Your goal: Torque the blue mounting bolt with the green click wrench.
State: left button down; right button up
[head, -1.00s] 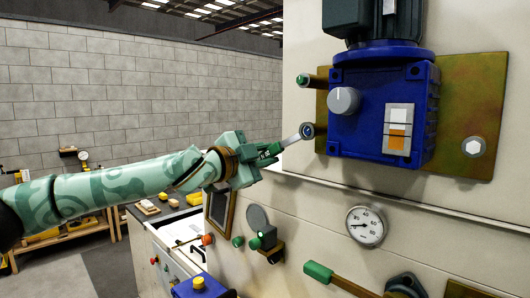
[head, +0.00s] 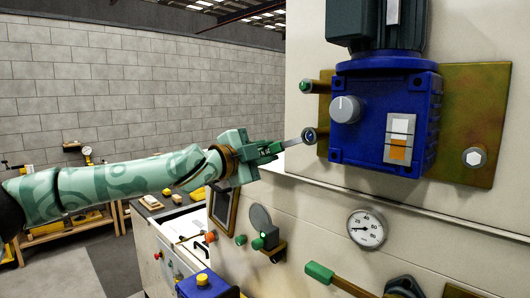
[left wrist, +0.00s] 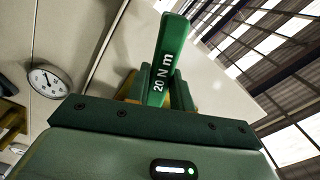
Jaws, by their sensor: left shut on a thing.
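My left gripper (head: 268,149) is shut on the green click wrench, whose pale shank (head: 292,142) reaches right and slightly up to a ring head. The ring head is at the blue mounting bolt (head: 309,135), at the left edge of the brassy mounting plate (head: 478,95); it appears to sit around the bolt. In the left wrist view the green wrench handle (left wrist: 168,60), marked "20 N m", stands between the fingers; the wrench head and bolt are hidden there. My right gripper is not in view.
A blue gearbox (head: 375,110) with a grey knob (head: 345,109) is right of the wrench. A green-tipped bolt (head: 306,86) sits above it, and a silver hex bolt (head: 474,157) far right. Below are a gauge (head: 367,229) and a green-handled lever (head: 319,273).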

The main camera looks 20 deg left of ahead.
pick_arm(q)
jog(key=shift+r, duration=0.25)
jog(key=shift+a+r+m+b, duration=0.2)
jog(key=shift+r+m+b, duration=0.15)
jog(key=shift+r+m, duration=0.25)
jog(key=shift+f, duration=0.2)
jog(key=v, duration=0.5)
jog(key=shift+s+a+f, duration=0.1)
jog(key=shift+s, duration=0.25)
